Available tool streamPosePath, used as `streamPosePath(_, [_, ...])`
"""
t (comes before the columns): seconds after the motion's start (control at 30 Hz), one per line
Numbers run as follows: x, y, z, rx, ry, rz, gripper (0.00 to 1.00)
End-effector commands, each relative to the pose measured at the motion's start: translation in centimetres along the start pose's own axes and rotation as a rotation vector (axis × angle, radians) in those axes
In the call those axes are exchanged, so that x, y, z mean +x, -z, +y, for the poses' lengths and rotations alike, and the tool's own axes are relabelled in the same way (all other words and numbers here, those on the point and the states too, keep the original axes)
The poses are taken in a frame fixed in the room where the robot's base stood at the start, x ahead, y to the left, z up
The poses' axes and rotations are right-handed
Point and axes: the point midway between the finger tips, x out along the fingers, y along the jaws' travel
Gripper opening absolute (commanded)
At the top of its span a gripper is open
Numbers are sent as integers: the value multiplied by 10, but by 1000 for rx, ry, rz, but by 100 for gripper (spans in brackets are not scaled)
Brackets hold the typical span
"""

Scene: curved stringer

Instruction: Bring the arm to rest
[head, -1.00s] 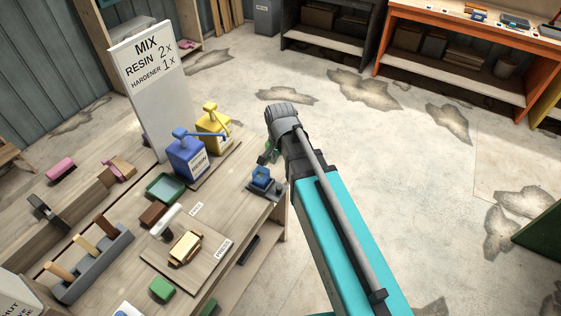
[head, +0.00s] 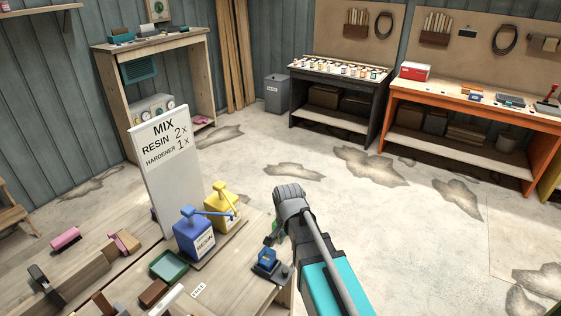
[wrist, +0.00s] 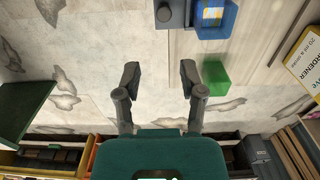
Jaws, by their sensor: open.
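My arm (head: 335,285) reaches out over the right end of the wooden workbench in the head view. My gripper is mostly hidden behind the wrist there. In the wrist view my gripper (wrist: 160,80) shows two dark fingers spread apart with nothing between them. A blue cup-like item on a dark base (head: 268,262) sits at the bench corner beside the gripper; its blue part (wrist: 215,20) is at the top of the wrist view. A green block (wrist: 215,78) is just right of the right finger in the wrist view.
A blue resin pump bottle (head: 194,238) and a yellow bottle (head: 222,205) stand by a MIX sign (head: 165,180). A green tray (head: 168,265) and several small items lie on the bench. The floor (head: 420,250) to the right is clear. Black and orange benches (head: 470,100) stand behind.

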Motion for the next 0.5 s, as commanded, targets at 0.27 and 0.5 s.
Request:
streamPosePath(0.27, [1, 3, 19, -61, 0, 0, 52])
streamPosePath(0.5, [3, 10, 68, -244, 1, 0, 52])
